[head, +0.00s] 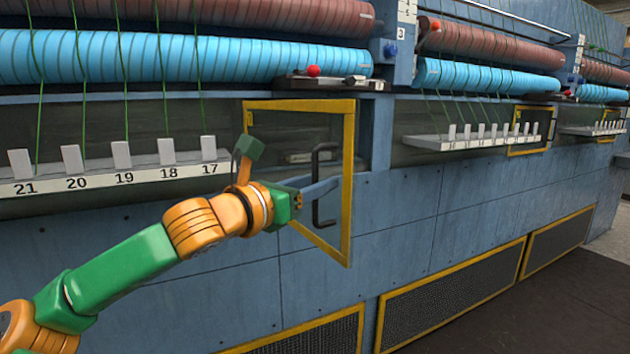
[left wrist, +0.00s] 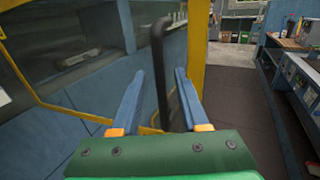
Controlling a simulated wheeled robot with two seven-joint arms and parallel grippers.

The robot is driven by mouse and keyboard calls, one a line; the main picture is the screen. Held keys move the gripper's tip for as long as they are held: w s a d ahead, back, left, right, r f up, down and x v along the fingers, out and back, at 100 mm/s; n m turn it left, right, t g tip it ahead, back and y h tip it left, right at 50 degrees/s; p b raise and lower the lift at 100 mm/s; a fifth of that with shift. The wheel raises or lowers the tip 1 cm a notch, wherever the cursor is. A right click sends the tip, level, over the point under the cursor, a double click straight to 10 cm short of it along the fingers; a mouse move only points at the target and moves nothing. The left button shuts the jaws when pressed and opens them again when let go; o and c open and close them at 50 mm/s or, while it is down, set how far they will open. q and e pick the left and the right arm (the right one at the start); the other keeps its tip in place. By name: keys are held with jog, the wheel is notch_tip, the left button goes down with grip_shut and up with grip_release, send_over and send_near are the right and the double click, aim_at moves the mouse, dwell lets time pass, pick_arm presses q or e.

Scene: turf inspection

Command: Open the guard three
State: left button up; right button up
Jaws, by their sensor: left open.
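The guard (head: 348,215) is a see-through panel in a yellow frame, also in the left wrist view (left wrist: 199,60). It looks ajar, its right edge swung out from the blue machine front. Its black upright handle (head: 316,205) is near that edge. My left gripper (head: 322,186) is at the handle with jaws open. In the left wrist view, the handle (left wrist: 160,60) shows between the two blue fingers of the gripper (left wrist: 160,75), with visible gaps beside it. Whether a finger touches it, I cannot tell. My right gripper is not in view.
A numbered rail with white tabs (head: 120,180) is left of the guard, behind my left arm. A red-knobbed lever (head: 313,71) is above it. Another yellow-framed guard (head: 530,130) is farther right. Dark floor (left wrist: 235,110) is clear beside the machine; a bench (left wrist: 290,45) stands opposite.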

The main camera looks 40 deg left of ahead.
pick_arm(q)
jog(key=shift+s+f+b, duration=0.15)
jog(key=shift+f+b, duration=0.05)
jog(key=shift+b, duration=0.25)
jog(key=s+b, duration=0.5)
jog(key=s, duration=0.1)
jog(key=shift+s+r, duration=0.35)
jog(key=shift+s, duration=0.05)
